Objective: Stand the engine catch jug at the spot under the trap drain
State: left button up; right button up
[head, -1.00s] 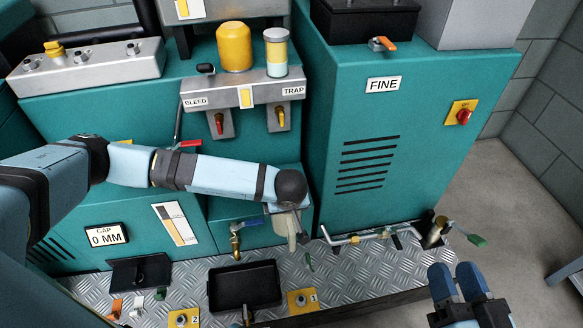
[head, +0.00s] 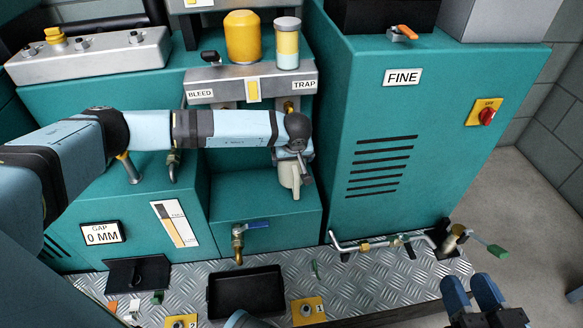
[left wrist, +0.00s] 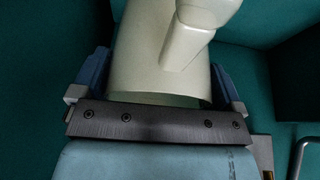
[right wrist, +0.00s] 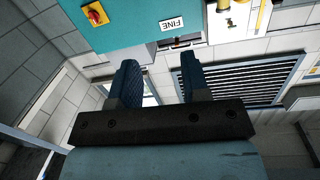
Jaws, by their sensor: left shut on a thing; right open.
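My left gripper (head: 296,155) is shut on the pale cream jug (head: 288,178), just under the trap side of the grey drain bracket (head: 245,90). In the left wrist view the jug (left wrist: 150,65) is wedged between both blue fingers. The jug looks upright in the head view, over the teal step (head: 262,205); I cannot tell if its base touches. My forearm hides most of the bleed and trap drain valves. The TRAP label (head: 303,83) shows above. My right gripper (head: 472,292) is open and empty at the lower right.
A black tray (head: 246,292) lies on the tread plate (head: 340,285). A blue-handled tap (head: 245,232) is on the step's front. A bent pipe (head: 380,242) runs along the foot of the teal cabinet (head: 390,130). Yellow numbered pads (head: 308,310) are near the front edge.

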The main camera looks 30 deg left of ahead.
pick_arm(q)
jog(key=shift+w+a, duration=0.25)
jog(key=shift+w, duration=0.1)
jog(key=shift+f, duration=0.15)
notch_tip(320, 180, down, 3)
jog(key=shift+f+b, duration=0.15)
jog(key=shift+b, duration=1.05)
jog(key=o, duration=0.7)
jog(key=shift+f, duration=0.1)
pick_arm(e)
jog(key=shift+w+d+r+n+t, duration=0.15)
jog(key=shift+w+d+n+t, duration=0.25)
jog(key=shift+w+n, duration=0.3)
jog(key=shift+s, duration=0.1)
